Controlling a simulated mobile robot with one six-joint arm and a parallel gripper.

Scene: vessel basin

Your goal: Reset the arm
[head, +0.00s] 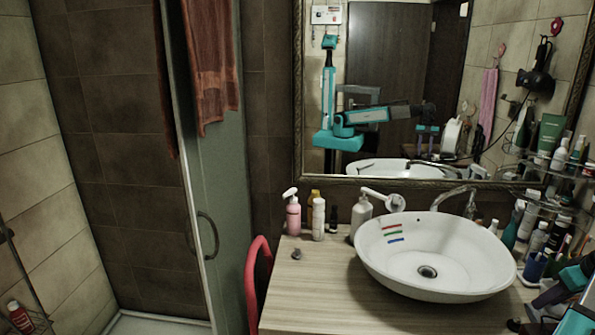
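Part of my teal, white and black arm shows at the bottom right corner, right of the basin. My gripper (535,312) seems to be the dark end there, low over the counter's right end. It is small, dark and cut off by the frame edge, so I cannot tell whether it is open or shut. I see nothing clearly held in it. A teal and white arm on a column also shows reflected in the mirror (400,45), its dark end pointing right.
A white vessel basin (470,270) with coloured stripes stands on the wooden counter (320,290). Bottles, including a pink one (293,215), line the back. A crowded wire shelf (540,180) and a blue cup (535,266) are at right. The counter's front left is mostly clear.

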